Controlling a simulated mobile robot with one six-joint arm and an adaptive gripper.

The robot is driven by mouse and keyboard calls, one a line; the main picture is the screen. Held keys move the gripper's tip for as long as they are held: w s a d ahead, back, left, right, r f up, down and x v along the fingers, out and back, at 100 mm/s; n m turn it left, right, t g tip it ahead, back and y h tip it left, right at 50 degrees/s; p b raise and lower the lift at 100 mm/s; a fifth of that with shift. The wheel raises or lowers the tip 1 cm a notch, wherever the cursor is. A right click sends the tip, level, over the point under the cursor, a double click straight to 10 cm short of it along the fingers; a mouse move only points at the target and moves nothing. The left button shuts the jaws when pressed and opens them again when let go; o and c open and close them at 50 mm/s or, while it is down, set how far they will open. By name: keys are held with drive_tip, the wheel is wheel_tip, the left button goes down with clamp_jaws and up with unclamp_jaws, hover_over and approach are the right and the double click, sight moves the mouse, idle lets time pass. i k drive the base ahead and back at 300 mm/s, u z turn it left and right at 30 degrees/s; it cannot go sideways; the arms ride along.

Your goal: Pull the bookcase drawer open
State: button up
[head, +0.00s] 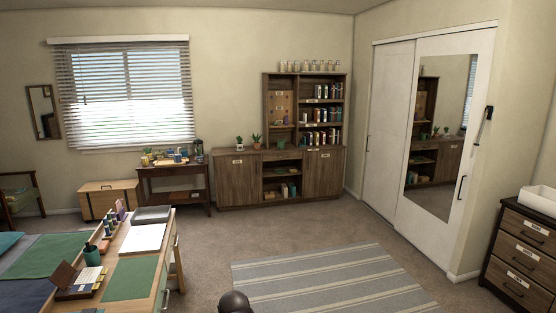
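The wooden bookcase (237,183) stands against the back wall, right of the window. Its upper part has open shelves with books and jars. Its lower part has a panelled front with a small label on each side and open shelves between them. I cannot make out a separate drawer front at this distance, and no part of the bookcase looks pulled out. A dark rounded part of my own body shows at the bottom edge. My gripper is not in view.
A striped rug (325,283) and bare carpet (285,228) lie before the bookcase. A desk (172,233) with a green blotter (132,279) stands at left. A small side table (174,173) is left of the bookcase.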

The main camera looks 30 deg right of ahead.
sight(293, 155)
drive_tip(key=z, duration=0.25)
drive_tip(key=i, duration=1)
drive_tip(key=z, duration=0.35)
drive_tip(key=i, duration=0.8)
drive_tip(key=z, duration=0.45)
drive_tip(key=i, duration=4.05)
drive_tip(key=u, duration=0.3)
